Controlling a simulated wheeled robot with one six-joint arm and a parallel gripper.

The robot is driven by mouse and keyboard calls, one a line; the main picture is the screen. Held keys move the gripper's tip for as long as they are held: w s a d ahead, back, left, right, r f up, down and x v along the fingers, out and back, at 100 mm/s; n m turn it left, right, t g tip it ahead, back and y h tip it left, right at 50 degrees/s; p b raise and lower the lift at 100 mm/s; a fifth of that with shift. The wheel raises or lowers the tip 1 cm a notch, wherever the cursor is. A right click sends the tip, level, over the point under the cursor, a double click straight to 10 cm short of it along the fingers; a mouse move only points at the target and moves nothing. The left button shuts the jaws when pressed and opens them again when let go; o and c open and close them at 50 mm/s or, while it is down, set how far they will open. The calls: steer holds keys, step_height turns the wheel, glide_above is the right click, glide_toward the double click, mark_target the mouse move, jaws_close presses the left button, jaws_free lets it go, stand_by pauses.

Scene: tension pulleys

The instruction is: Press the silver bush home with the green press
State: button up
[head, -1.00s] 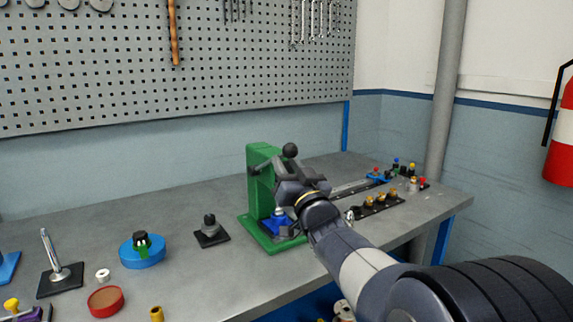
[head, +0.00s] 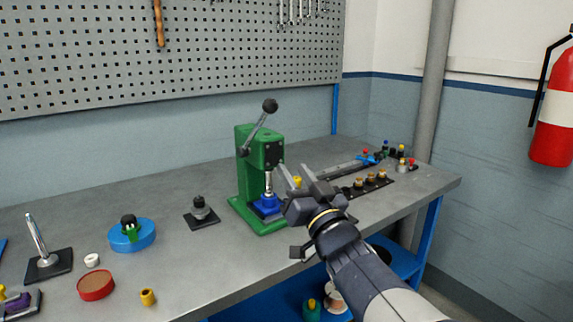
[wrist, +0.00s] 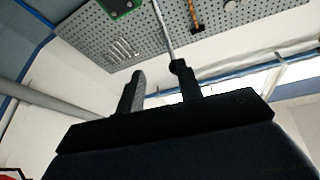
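The green press (head: 250,165) stands upright on the bench. Its lever is raised up and to the right, with a black ball knob (head: 270,105) at the top. A blue fixture (head: 265,206) sits on its base under the silver ram. Silver metal (head: 268,188) shows just above the fixture; I cannot tell the silver bush from the ram there. My gripper (head: 297,175) is open and empty, right of the press and below the knob. In the wrist view the gripper fingers (wrist: 158,84) stand apart; the knob (wrist: 177,66) appears near the right fingertip, apparently beyond it.
Left of the press are a dark stand (head: 201,214), a blue round holder (head: 131,236), a red dish (head: 96,285) and a yellow bush (head: 148,297). Behind my gripper lie a rail and a black strip (head: 370,184) with brass parts. The bench's front edge runs below my gripper.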

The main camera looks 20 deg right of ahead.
steer(key=shift+s+f, duration=0.15)
steer(key=shift+s, duration=0.1)
steer(key=p, duration=0.3)
glide_toward(256, 131)
step_height(256, 131, up, 4)
steer(key=w+d, duration=0.1)
steer(key=w, duration=0.1)
steer(key=g+p, duration=0.1)
steer(key=p, duration=0.3)
steer(key=shift+w+r, duration=0.3)
steer(key=shift+r, duration=0.1)
steer(key=shift+f, duration=0.2)
